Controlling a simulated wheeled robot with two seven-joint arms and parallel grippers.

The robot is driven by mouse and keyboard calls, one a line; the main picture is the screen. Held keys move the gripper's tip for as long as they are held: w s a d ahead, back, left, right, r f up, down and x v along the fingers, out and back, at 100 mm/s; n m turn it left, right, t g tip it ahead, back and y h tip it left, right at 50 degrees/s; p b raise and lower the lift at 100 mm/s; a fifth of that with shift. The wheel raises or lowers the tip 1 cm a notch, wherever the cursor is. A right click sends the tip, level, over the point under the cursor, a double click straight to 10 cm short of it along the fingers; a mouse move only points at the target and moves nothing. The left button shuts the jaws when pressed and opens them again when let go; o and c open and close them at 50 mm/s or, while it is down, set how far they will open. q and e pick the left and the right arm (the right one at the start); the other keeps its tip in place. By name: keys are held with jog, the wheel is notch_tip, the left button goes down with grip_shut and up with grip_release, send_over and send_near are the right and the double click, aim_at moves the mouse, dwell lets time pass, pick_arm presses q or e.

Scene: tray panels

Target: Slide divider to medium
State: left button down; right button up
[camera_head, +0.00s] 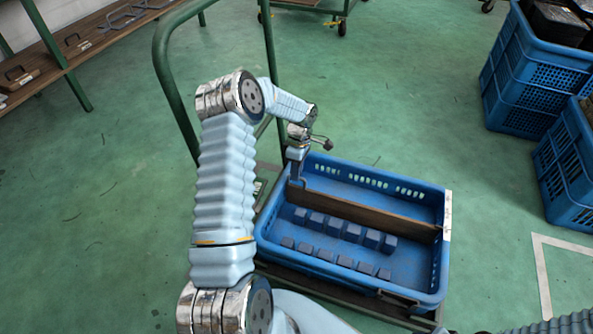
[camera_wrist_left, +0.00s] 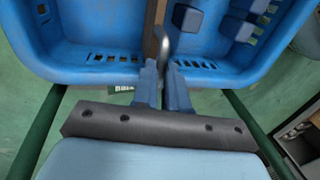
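A blue crate (camera_head: 437,285) holds a thin brown divider (camera_head: 365,213) that runs across it from left wall to right wall, splitting it into a far and a near compartment. In the left wrist view the divider (camera_wrist_left: 153,30) ends at a grey curved metal handle (camera_wrist_left: 164,42). My left gripper (camera_head: 296,168) is at the divider's left end, over the crate's left wall. In the left wrist view its fingers (camera_wrist_left: 165,72) are close together with the handle between them. A white strip (camera_head: 447,215) is on the crate's right rim; its markings are too small to read. My right gripper is out of view.
Two rows of blue blocks (camera_head: 351,232) stand in the near compartment; the far compartment (camera_head: 370,190) looks empty. The crate sits on a green-framed cart (camera_head: 165,70). More blue crates (camera_head: 535,75) stand at the right, and a wooden shelf (camera_head: 60,55) at the upper left.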

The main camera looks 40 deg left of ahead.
pick_arm(q)
jog(key=shift+w, duration=0.1)
jog(key=w, duration=0.2)
jog(key=w+a+b, duration=0.1)
jog(key=w, duration=0.2)
jog(key=shift+w+a+b, duration=0.3)
jog(key=shift+a, duration=0.1)
jog(key=c, duration=1.2)
grip_release()
jog(key=shift+o, duration=0.2)
jog(key=shift+r, duration=0.1)
notch_tip(320, 180, up, 13)
jog(key=w+p, duration=0.1)
jog(key=w, duration=0.1)
jog(key=shift+w+a+r, duration=0.2)
jog(key=shift+w+a, duration=0.05)
jog(key=shift+a, duration=0.15)
